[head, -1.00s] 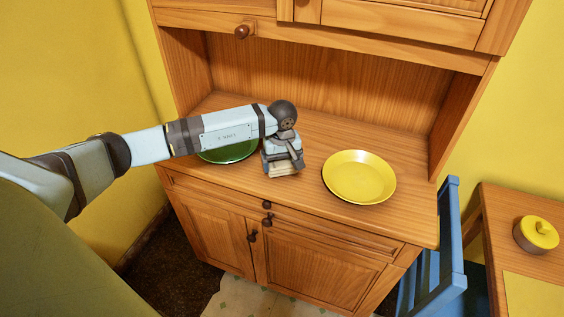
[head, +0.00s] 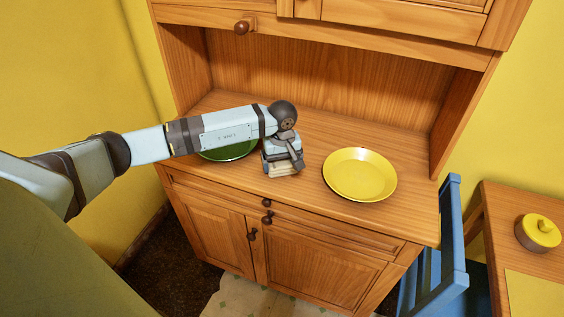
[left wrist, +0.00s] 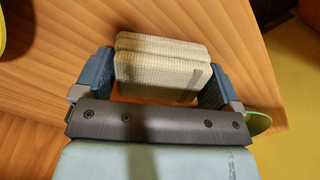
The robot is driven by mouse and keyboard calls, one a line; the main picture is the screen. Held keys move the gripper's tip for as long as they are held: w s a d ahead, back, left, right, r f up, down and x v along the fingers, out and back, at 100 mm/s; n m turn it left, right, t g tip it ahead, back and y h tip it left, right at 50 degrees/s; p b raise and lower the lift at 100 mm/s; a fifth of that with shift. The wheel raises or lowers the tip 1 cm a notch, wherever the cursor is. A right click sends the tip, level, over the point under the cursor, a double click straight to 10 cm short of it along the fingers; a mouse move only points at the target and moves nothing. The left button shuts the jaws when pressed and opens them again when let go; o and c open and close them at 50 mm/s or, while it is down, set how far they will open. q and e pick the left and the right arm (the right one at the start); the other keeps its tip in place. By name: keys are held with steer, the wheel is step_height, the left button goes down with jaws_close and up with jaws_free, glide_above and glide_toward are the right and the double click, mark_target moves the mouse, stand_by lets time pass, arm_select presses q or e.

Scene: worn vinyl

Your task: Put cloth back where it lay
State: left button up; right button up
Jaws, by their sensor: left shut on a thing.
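The cloth (left wrist: 162,68) is a folded, cream, fine-checked bundle. In the left wrist view it sits between the two blue fingers of my left gripper (left wrist: 160,85), which is shut on it. In the head view my left gripper (head: 282,165) points down over the hutch counter (head: 300,195), between the green plate and the yellow plate. The lower edge of the cloth (head: 281,170) shows under it, at or just above the counter; I cannot tell if it touches. My right gripper is not in view.
A green plate (head: 232,153) lies left of the gripper, partly hidden by my left arm. A yellow plate (head: 360,174) lies to the right with bare wood between. The upper cabinet (head: 380,25) overhangs the counter. A blue chair (head: 450,240) and a table with a yellow-lidded pot (head: 538,232) stand at right.

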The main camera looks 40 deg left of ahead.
arm_select(q)
steer(key=shift+f, duration=0.15)
steer(key=o, duration=0.5)
steer(key=shift+o, duration=0.2)
steer(key=shift+r, duration=0.2)
steer(key=shift+r+p, duration=1.75)
steer(key=shift+r, duration=2.1)
step_height(320, 180, up, 14)
steer(key=b, duration=0.1)
steer(key=shift+b, duration=0.35)
